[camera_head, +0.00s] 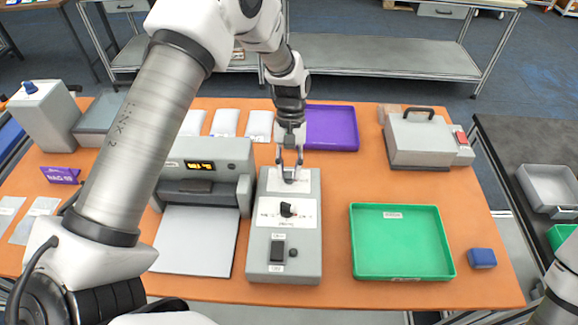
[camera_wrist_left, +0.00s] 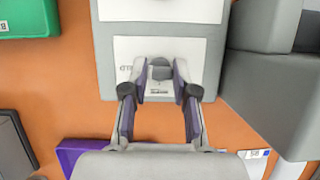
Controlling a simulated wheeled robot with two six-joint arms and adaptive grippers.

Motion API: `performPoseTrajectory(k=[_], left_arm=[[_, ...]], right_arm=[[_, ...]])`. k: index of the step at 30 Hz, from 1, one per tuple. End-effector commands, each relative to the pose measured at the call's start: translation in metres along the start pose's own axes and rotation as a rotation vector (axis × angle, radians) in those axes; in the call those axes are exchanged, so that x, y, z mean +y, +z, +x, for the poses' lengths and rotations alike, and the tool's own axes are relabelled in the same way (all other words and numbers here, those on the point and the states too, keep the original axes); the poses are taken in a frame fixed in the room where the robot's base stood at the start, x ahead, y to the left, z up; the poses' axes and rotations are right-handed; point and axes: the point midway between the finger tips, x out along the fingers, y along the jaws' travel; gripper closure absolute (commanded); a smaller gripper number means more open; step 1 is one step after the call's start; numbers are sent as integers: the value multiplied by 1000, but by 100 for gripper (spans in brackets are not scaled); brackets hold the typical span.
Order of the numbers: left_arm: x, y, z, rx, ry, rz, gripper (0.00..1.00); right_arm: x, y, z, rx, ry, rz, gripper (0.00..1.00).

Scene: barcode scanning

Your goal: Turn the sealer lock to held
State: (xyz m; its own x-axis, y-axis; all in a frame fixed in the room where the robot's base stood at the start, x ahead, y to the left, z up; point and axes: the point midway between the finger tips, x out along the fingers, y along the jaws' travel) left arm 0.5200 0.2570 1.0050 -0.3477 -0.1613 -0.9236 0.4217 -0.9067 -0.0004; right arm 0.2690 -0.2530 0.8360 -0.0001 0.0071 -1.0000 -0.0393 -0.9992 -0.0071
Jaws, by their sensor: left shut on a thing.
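The grey sealer control box (camera_head: 256,262) stands at the middle of the orange table. It has a black pointer knob (camera_head: 287,209) on its middle panel and a dark switch (camera_head: 278,250) at its near end. My left gripper (camera_head: 290,174) reaches down to the far panel of the box. In the left wrist view, the gripper (camera_wrist_left: 159,85) is shut on a small grey lock knob (camera_wrist_left: 160,68) on a white label plate. Lettering beside the knob is partly covered by the fingers, and the knob's exact angle is hard to tell. My right gripper is out of view.
A grey sealer machine (camera_head: 215,152) with a lit display stands just left of the box. A green tray (camera_head: 402,270) lies to the right, a purple tray (camera_head: 333,128) behind. A blue block (camera_head: 482,258) and a grey handled case (camera_head: 415,140) are farther right.

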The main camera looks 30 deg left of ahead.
Motion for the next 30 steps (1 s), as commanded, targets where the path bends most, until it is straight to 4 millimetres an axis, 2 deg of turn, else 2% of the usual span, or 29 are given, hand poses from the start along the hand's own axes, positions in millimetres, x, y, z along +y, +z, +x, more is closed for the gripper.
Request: performPoseTrajectory(k=[9,10,11,12,20,23,26,30], left_arm=[[0,1,2,-4,-2,2,100],[0,1,2,-4,-2,2,62],[0,1,2,-4,-2,2,51],[0,1,2,-3,-2,1,47],[0,0,0,-1,0,1,47],[0,0,-7,0,0,1,47],[1,0,-24,3,2,1,47],[0,-1,-59,4,2,2,47]], right_arm=[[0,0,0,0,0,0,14],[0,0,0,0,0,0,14],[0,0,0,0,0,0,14],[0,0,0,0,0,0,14],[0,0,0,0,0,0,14],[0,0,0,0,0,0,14],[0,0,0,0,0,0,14],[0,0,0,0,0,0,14]])
